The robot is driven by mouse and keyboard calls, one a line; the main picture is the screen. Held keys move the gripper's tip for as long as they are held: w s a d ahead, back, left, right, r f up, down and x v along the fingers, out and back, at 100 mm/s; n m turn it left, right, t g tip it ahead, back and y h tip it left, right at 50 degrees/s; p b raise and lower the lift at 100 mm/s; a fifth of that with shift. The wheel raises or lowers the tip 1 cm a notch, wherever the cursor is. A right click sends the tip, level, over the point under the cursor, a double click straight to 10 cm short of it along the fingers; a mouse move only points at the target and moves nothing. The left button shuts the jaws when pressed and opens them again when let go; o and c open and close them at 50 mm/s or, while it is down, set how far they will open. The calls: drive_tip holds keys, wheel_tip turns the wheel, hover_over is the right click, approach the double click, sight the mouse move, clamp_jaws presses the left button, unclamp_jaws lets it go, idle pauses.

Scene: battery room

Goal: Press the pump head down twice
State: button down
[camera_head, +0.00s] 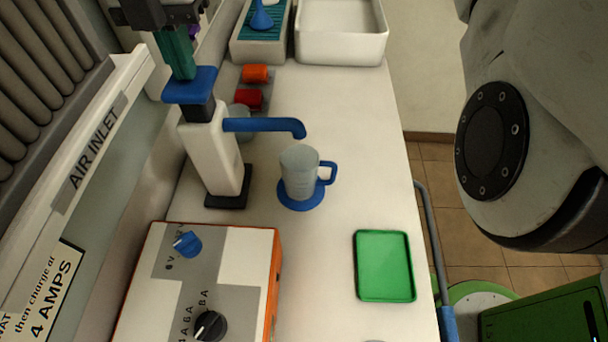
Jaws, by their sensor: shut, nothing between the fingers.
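The pump is a white upright bottle (213,155) on a black base, at the left of the white counter. Its blue pump head (191,86) sits on a black collar, and a blue spout (265,125) reaches right from the bottle. My gripper (183,72) comes down from the top left with its teal fingers shut and empty. The fingertips are right over the pump head and seem to meet its top; I cannot tell if they touch. A greyish mug (299,165) with a blue handle stands on a blue saucer (301,203) below the spout's end.
An orange-sided charger box (245,262) with knobs fills the front left. A green tray (384,266) lies at the right. Orange (256,73) and red (249,99) cylinders lie behind the pump. A white bin (341,49) stands at the back. The counter's middle right is clear.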

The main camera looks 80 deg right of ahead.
sight(191, 85)
drive_tip(key=shift+f+b, duration=2.1)
drive_tip(key=shift+f, duration=0.1)
drive_tip(key=shift+r, duration=0.25)
drive_tip(key=shift+r+p, duration=1.55)
drive_tip(key=shift+r, duration=1.1)
wheel_tip(191, 85, up, 6)
drive_tip(key=p, duration=0.3)
